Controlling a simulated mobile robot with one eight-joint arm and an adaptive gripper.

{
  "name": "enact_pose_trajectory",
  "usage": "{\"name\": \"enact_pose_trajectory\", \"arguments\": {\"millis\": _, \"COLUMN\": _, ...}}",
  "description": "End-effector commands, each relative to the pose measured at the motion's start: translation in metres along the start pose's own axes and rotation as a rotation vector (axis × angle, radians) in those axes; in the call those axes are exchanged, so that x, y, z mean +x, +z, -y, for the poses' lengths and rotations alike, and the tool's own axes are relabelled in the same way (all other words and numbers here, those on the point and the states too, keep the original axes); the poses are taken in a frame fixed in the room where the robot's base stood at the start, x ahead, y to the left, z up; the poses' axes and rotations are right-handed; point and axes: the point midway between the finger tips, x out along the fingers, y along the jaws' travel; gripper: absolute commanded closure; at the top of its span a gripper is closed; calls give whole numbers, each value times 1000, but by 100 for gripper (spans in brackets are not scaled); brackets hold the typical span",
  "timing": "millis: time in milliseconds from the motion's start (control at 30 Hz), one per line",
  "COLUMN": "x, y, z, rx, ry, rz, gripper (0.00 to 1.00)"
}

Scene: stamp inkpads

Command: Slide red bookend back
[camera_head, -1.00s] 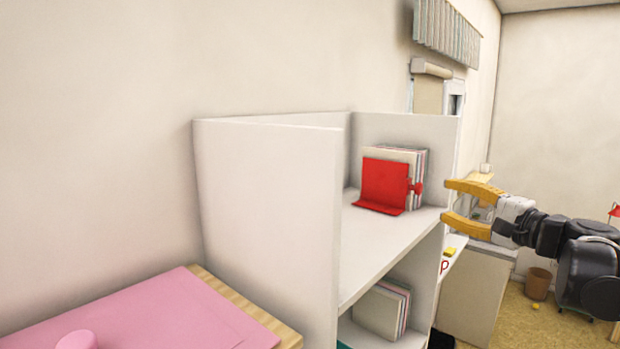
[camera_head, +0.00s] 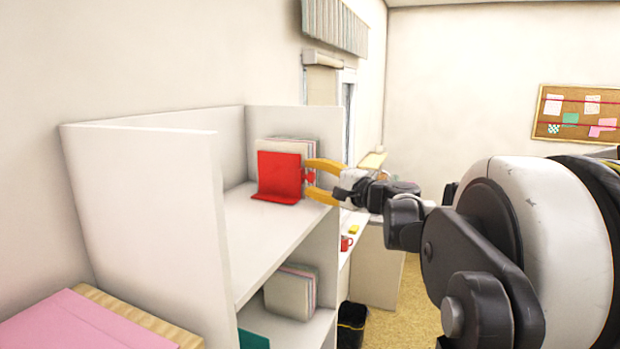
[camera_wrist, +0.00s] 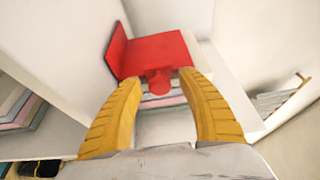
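The red bookend (camera_head: 279,174) stands upright on the top shelf of a white shelf unit, in front of several books (camera_head: 292,146). Its small red knob sticks out on the side facing my gripper. My gripper (camera_head: 307,178) is open, its yellow fingers reaching to the bookend's right edge. In the wrist view, the red bookend (camera_wrist: 155,55) is ahead, and its knob (camera_wrist: 159,80) lies between the open fingertips (camera_wrist: 160,74). I cannot tell whether either finger touches the knob.
The white shelf (camera_head: 245,237) is bare in front of the bookend. A tall side panel (camera_head: 145,215) bounds it on the left. More books (camera_head: 290,291) stand on the lower shelf. A pink mat (camera_head: 75,325) lies at the lower left, and a black bin (camera_head: 352,325) stands on the floor.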

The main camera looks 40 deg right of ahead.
Motion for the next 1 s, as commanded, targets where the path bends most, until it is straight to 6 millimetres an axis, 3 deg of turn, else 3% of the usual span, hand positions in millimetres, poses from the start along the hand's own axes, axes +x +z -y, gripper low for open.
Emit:
{"name": "enact_pose_trajectory", "arguments": {"millis": 33, "x": 0, "y": 0, "z": 0, "rx": 0, "ry": 0, "rz": 0, "gripper": 69}}
{"name": "enact_pose_trajectory", "arguments": {"millis": 133, "x": 0, "y": 0, "z": 0, "rx": 0, "ry": 0, "rz": 0, "gripper": 99}}
{"name": "enact_pose_trajectory", "arguments": {"millis": 367, "x": -3, "y": 6, "z": 1, "rx": 0, "ry": 0, "rz": 1, "gripper": 100}}
{"name": "enact_pose_trajectory", "arguments": {"millis": 467, "x": -10, "y": 25, "z": 1, "rx": 0, "ry": 0, "rz": 2, "gripper": 100}}
{"name": "enact_pose_trajectory", "arguments": {"millis": 800, "x": -46, "y": 114, "z": 3, "rx": 0, "ry": 0, "rz": 4, "gripper": 100}}
{"name": "enact_pose_trajectory", "arguments": {"millis": 1000, "x": -56, "y": 136, "z": 1, "rx": 1, "ry": -1, "rz": 3, "gripper": 100}}
